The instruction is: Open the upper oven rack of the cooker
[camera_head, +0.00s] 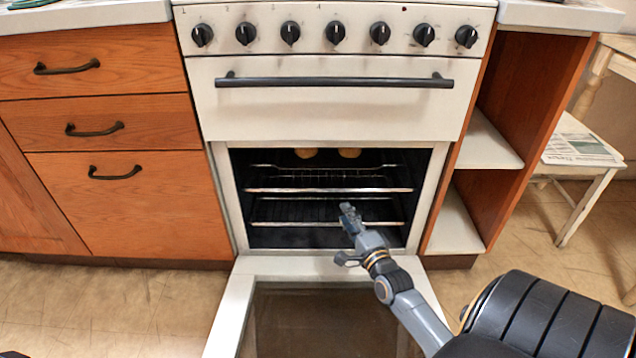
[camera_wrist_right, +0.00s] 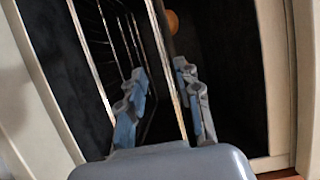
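The cooker (camera_head: 330,108) is white, and its oven door (camera_head: 240,295) is folded down open. Inside are an upper rack (camera_head: 275,190) and a lower rack (camera_head: 280,225), both of thin metal bars. My right gripper (camera_head: 348,211) is at the oven mouth, overlapping the lower rack in the head view. In the right wrist view my right gripper (camera_wrist_right: 163,88) has its fingers apart. A front rail, seemingly of the upper rack (camera_wrist_right: 162,50), runs between them, nearer the right-hand finger. I cannot tell whether it touches. My left gripper is out of view.
Two round yellowish things (camera_head: 349,153) show at the oven's top. A dark handle (camera_head: 335,81) crosses the panel above, under a row of knobs (camera_head: 336,33). Wooden drawers (camera_head: 100,120) stand left, open shelves (camera_head: 487,150) right. The lowered door lies under my right arm.

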